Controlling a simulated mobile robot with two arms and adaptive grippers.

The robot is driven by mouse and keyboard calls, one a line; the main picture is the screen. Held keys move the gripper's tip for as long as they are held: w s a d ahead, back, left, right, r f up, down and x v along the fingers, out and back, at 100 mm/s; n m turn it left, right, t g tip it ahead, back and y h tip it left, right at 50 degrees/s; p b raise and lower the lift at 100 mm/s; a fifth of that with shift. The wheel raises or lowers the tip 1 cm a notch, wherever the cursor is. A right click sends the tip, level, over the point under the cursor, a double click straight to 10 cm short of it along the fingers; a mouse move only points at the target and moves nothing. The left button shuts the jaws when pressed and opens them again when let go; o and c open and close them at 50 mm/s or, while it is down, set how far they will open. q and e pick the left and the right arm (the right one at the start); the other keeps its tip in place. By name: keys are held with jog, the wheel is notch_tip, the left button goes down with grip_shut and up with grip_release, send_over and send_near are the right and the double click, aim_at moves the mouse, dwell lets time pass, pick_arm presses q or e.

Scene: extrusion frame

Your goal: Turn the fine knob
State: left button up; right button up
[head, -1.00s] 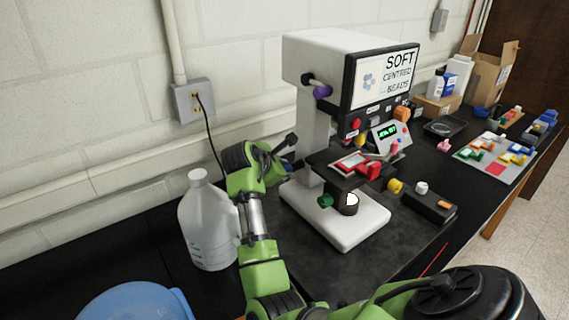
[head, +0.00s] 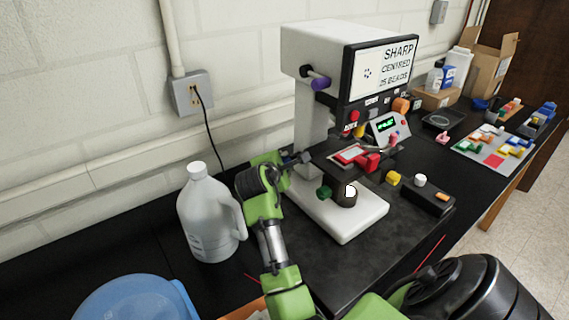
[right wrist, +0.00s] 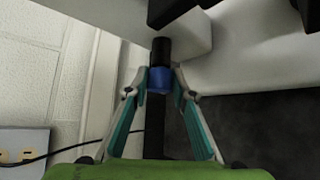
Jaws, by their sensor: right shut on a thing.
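The microscope-like machine (head: 318,50) stands on the bench with a white base and column and a black stage. In the right wrist view, a blue knob (right wrist: 159,80) on a black shaft (right wrist: 161,50) sticks out from it. I take this for the fine knob. My right gripper (right wrist: 163,77) is shut on the blue knob, one fingertip on each side. The screen (head: 384,72) reads "SHARP CENTRED 25 BEADS". My left gripper is not in view.
A white jug (head: 207,220) stands left of my right arm, close to it. A purple knob (head: 320,83), green knob (head: 324,192) and black box (head: 429,197) are near. A blue bowl (head: 135,302) is at the front left. Bare bench lies before the base.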

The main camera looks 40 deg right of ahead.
jog(key=o, duration=1.1)
jog(key=v, duration=0.7)
jog(key=shift+a, duration=0.2)
jog(key=shift+s+r, duration=0.1)
jog(key=shift+s, duration=0.05)
